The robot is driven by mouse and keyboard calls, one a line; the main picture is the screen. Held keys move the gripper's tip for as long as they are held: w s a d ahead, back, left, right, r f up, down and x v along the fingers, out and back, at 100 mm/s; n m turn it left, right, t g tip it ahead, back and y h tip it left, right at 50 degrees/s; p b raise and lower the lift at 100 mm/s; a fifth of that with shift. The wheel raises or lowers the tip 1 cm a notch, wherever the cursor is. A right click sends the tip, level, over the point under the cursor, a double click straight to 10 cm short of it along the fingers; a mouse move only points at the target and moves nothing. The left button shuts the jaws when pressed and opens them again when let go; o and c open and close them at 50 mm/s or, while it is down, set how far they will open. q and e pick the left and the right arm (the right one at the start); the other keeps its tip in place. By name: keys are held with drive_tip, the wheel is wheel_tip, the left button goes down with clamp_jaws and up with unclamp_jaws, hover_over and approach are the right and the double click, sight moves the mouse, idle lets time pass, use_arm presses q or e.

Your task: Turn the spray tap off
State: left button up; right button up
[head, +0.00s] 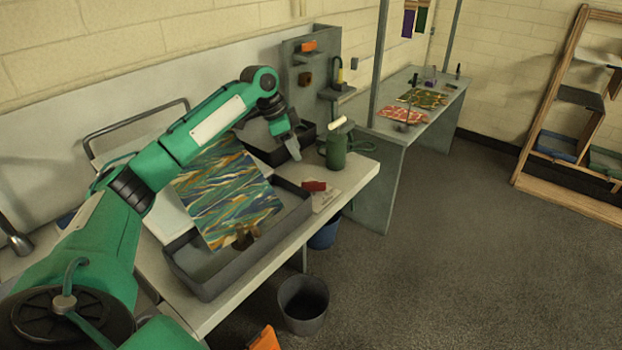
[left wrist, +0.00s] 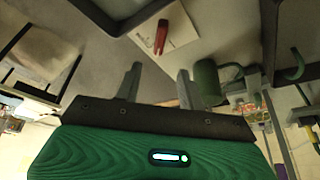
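I cannot single out the spray tap with certainty. A grey fitting with a cylindrical head (head: 16,238) stands at the far left edge in the head view; whether it is the tap, I cannot tell. My left gripper (head: 292,150) hangs over the bench near the dark back tray, left of a green can (head: 336,150). In the left wrist view its two fingers (left wrist: 157,88) are spread with nothing between them, and the can (left wrist: 206,82) shows just beyond the right finger. My right gripper does not show.
A grey tray (head: 205,285) lies at the bench front, with a marbled sheet (head: 225,190) above it. A red object (head: 314,186) rests on a white card near the bench edge. A grey rack (head: 298,75) stands behind. A bin (head: 303,305) stands on the floor.

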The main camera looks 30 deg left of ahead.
sight(313, 182)
use_arm(q)
drive_tip(key=p+x, duration=0.1)
drive_tip(key=x, duration=1.1)
drive_tip(key=shift+s+a+f, duration=0.1)
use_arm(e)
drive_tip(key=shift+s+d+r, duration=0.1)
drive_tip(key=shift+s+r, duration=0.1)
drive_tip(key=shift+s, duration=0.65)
use_arm(q)
clamp_jaws()
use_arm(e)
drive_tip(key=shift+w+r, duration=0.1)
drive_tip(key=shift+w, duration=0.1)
